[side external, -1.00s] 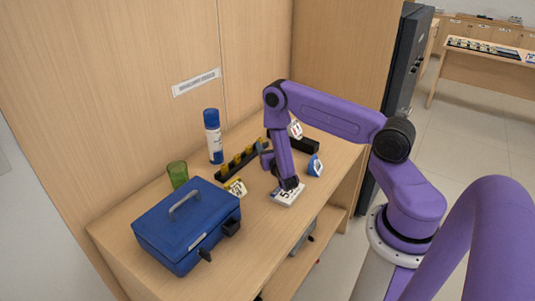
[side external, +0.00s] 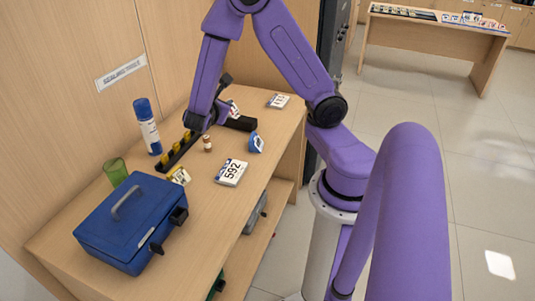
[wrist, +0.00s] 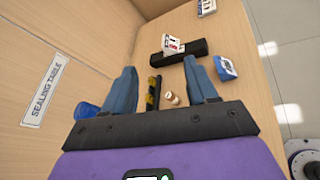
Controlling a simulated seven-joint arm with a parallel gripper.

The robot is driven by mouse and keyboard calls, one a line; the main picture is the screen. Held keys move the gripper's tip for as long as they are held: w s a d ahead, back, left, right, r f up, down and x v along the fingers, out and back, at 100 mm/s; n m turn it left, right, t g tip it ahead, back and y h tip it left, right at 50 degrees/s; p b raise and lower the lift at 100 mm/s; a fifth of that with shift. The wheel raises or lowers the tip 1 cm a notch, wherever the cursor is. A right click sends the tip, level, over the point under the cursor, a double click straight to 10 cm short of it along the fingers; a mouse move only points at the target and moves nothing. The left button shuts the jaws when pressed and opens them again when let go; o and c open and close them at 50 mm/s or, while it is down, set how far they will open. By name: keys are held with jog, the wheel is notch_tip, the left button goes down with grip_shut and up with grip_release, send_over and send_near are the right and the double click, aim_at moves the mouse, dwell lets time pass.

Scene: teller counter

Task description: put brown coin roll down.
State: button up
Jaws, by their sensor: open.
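The brown coin roll (side external: 207,143), with a pale band, stands on the counter just right of the dark rack with yellow rolls (side external: 180,150). In the wrist view the roll (wrist: 170,98) shows between my spread fingers, beside the rack (wrist: 153,93). My gripper (side external: 202,127) is open, close above the roll in the side view. In the wrist view both fingers of my gripper (wrist: 160,68) stand wide apart with nothing clamped. Whether a finger touches the roll cannot be told.
A white 592 card (side external: 231,172) and a blue tag (side external: 256,142) lie to the right. A black block (side external: 240,123) is behind. A blue cash box (side external: 125,222), green cup (side external: 115,171) and blue-capped bottle (side external: 147,128) stand left. The counter's front is clear.

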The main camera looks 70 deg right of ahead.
jog(key=s+a+r+m+g+y, duration=0.2)
jog(key=s+a+m+g+y, duration=0.2)
jog(key=s+a+y, duration=1)
jog(key=s+a, duration=0.4)
jog(key=s, duration=0.4)
jog(key=shift+s+a, duration=0.15)
jog(key=shift+a, duration=0.15)
